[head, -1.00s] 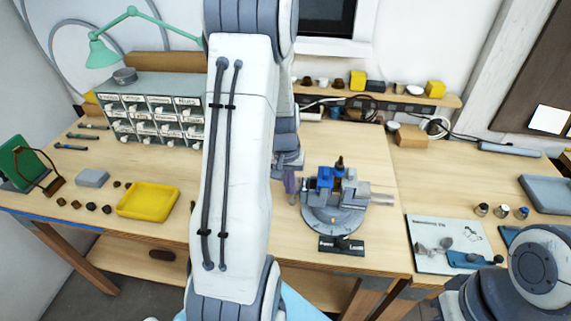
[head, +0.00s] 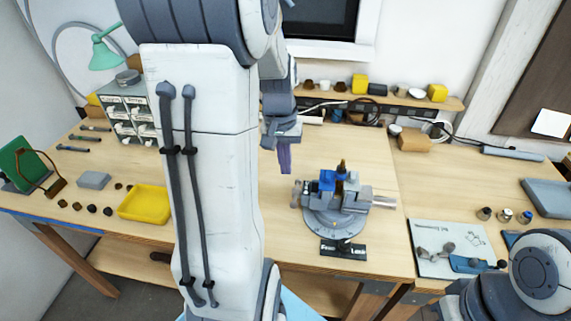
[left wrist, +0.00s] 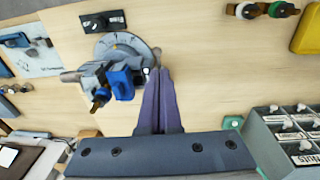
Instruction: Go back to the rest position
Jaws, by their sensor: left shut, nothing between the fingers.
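My left gripper (head: 285,158) shows in the head view above the workbench, left of and behind the vise. Its purple fingers point down. In the left wrist view its fingers (left wrist: 160,90) are together with nothing between them. The vise (head: 335,215) stands on its round grey base on the bench, with a blue part (head: 327,180) at its jaws. It also shows in the left wrist view (left wrist: 122,45), just left of my fingertips; I cannot tell the height gap there. My right gripper is out of view; only part of that arm shows at the lower right.
The workbench (head: 275,235) carries a yellow tray (head: 146,204) at left and a drawer cabinet (head: 128,118), partly hidden by my left arm. A green lamp (head: 104,52) stands behind it. A shelf (head: 400,100) runs along the back. A board with parts (head: 447,247) lies at right.

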